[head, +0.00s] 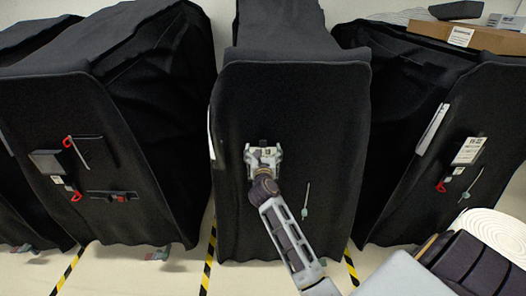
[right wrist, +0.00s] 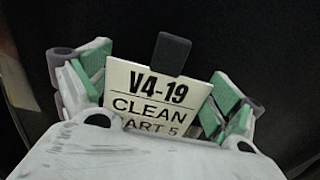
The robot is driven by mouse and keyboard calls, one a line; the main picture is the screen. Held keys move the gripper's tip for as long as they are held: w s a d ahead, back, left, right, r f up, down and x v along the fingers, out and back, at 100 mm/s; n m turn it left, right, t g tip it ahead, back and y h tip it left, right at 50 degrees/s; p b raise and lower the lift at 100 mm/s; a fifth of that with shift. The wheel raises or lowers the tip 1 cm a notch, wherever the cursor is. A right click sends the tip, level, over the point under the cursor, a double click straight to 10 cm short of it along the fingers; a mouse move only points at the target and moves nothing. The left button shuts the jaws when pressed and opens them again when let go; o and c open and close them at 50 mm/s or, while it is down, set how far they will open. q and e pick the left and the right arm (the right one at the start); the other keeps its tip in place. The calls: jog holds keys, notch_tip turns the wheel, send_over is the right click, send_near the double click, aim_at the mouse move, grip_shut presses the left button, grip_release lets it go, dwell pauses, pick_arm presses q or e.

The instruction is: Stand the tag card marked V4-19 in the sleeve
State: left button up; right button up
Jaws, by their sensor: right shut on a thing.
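The tag card (right wrist: 140,88) shows in the right wrist view, white with black print reading V4-19 and CLEAN; its lower edge is hidden by my gripper's body. My right gripper (right wrist: 152,84) has its green-padded fingers at both sides of the card and is shut on it. A dark grey tab (right wrist: 171,54) overlaps the card's top edge. In the head view, my right gripper (head: 263,153) is in front of the middle covered cart (head: 300,95), at the front of its black cover. I cannot make out the sleeve; it may be hidden behind the gripper. My left gripper is not in view.
Covered carts stand at left (head: 50,110) and right (head: 400,75). The left one carries red hooks and a grey box (head: 46,162); the right one carries a white card (head: 468,151). A thin rod (head: 307,196) hangs right of my arm. A cardboard box (head: 470,38) lies on top at right.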

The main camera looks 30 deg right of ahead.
jog(key=o, duration=0.6)
jog(key=shift+c, duration=0.2)
jog(key=shift+s+a, duration=0.1)
jog(key=shift+s, duration=0.05)
jog(key=v, duration=1.1)
jog(key=shift+s+a, duration=0.2)
jog(key=shift+s, duration=0.05)
dwell(1.2)
